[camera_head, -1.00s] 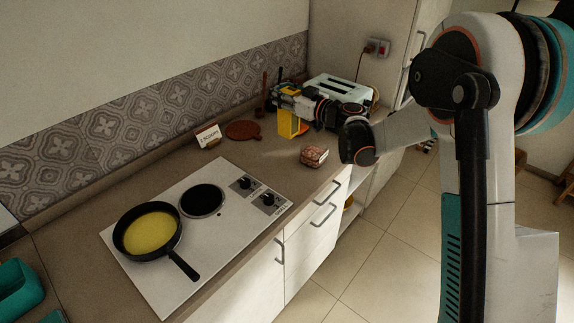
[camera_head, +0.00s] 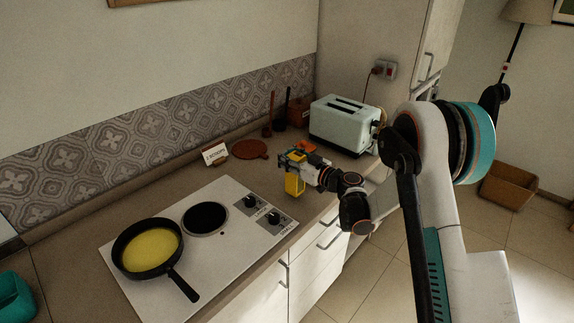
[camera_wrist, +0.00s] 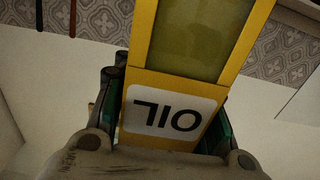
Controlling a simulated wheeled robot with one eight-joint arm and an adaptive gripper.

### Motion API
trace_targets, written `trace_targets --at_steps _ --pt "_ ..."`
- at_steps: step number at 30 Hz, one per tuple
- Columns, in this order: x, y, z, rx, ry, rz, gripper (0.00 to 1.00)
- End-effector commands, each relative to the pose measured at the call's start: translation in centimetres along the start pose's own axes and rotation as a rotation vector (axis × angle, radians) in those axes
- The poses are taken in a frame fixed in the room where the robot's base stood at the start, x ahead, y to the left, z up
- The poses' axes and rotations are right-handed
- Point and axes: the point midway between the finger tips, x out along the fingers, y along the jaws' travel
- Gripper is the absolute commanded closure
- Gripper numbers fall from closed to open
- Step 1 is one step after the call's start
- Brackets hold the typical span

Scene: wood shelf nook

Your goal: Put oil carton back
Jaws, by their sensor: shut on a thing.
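My gripper (camera_head: 299,163) is shut on the yellow oil carton (camera_head: 293,187). The carton is in front of the toaster and to the right of the stove knobs. Whether its base touches the counter I cannot tell. In the wrist view the carton (camera_wrist: 142,82) fills the middle, with its white OIL label (camera_wrist: 168,112) upside down in the picture. My gripper's dark green fingers (camera_wrist: 168,128) lie on both its sides. The carton's far end is out of that view.
The hob (camera_head: 225,260) holds a black pan (camera_head: 121,245) with yellow contents. A small sign (camera_head: 215,153), a round red-brown board (camera_head: 249,149) and a pale green toaster (camera_head: 338,130) stand farther back. A teal container (camera_head: 14,298) is at the left edge.

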Motion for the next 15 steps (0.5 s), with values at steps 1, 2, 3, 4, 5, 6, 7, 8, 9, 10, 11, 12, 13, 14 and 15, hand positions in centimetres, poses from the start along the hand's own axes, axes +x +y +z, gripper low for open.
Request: trace_targets --at_steps 1,2,3,4,5,6,7,8,9,10,11,12,13,14,15 --pt "0.0 0.0 1.0 0.0 0.0 0.0 1.0" --pt "0.0 0.0 1.5 0.0 0.0 0.0 1.0" --pt "0.0 0.0 2.1 0.0 0.0 0.0 1.0" --pt "0.0 0.0 2.4 0.0 0.0 0.0 1.0" --pt "0.0 0.0 2.7 0.0 0.0 0.0 1.0" --pt "0.0 0.0 2.9 0.0 0.0 0.0 1.0" --pt "0.0 0.0 2.9 0.0 0.0 0.0 1.0" --pt "0.0 0.0 2.9 0.0 0.0 0.0 1.0" --pt "0.0 0.0 2.8 0.0 0.0 0.0 1.0" --pt "0.0 0.0 2.8 0.0 0.0 0.0 1.0" --pt "0.0 0.0 2.8 0.0 0.0 0.0 1.0" --pt "0.0 0.0 2.8 0.0 0.0 0.0 1.0" --pt "0.0 0.0 2.8 0.0 0.0 0.0 1.0" --pt "0.0 0.0 2.9 0.0 0.0 0.0 1.0" --pt "0.0 0.0 3.0 0.0 0.0 0.0 1.0"
